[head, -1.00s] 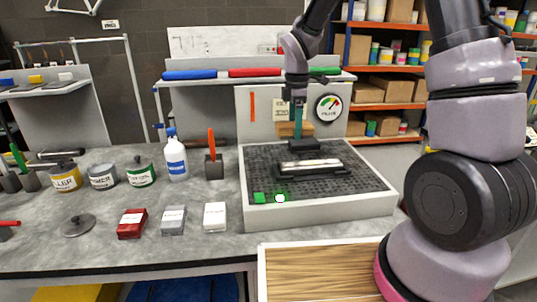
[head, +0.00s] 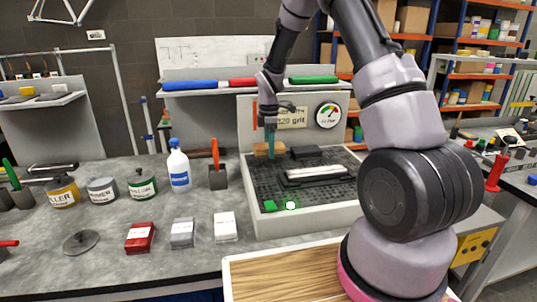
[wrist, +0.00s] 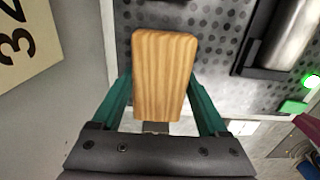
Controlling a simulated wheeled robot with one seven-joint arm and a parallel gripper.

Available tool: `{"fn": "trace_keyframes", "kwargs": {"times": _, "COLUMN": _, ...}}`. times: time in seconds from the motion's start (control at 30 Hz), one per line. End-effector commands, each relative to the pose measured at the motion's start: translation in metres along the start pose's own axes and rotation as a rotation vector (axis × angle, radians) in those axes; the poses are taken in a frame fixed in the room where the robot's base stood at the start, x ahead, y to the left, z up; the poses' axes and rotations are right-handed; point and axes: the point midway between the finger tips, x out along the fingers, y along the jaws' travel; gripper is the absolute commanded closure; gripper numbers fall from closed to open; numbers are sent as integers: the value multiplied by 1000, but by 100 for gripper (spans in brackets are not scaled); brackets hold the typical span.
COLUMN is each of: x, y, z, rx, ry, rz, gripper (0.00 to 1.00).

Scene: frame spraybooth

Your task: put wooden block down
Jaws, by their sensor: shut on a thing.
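The wooden block (wrist: 164,75) is pale with brown grain and sits between the green fingers of my gripper (wrist: 160,112) in the wrist view. My gripper is shut on it. In the head view the block (head: 260,149) shows at the back left of the perforated tray (head: 318,222), by the back panel, with my gripper (head: 271,148) above it. I cannot tell whether the block touches the tray surface.
A dark sanding tool with a pale bar (head: 316,172) lies on the tray, right of the block. A green-lit button (head: 270,206) is at the tray's front left. An orange-handled tool (head: 216,165) and a white bottle (head: 178,167) stand left of the tray.

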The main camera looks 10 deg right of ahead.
Motion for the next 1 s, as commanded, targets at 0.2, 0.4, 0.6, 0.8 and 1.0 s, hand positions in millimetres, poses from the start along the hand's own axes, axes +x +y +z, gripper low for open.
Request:
{"fn": "trace_keyframes", "kwargs": {"times": 0.2, "x": 26, "y": 0, "z": 0, "rx": 0, "ry": 0, "rz": -1, "gripper": 84}}
{"fn": "trace_keyframes", "kwargs": {"times": 0.4, "x": 25, "y": 0, "z": 0, "rx": 0, "ry": 0, "rz": -1, "gripper": 84}}
{"fn": "trace_keyframes", "kwargs": {"times": 0.6, "x": 31, "y": -1, "z": 0, "rx": 1, "ry": 0, "rz": -2, "gripper": 84}}
{"fn": "trace_keyframes", "kwargs": {"times": 0.8, "x": 40, "y": -2, "z": 0, "rx": 0, "ry": -1, "rz": -6, "gripper": 83}}
{"fn": "trace_keyframes", "kwargs": {"times": 1.0, "x": 41, "y": -3, "z": 0, "rx": -2, "ry": -2, "rz": -8, "gripper": 0}}
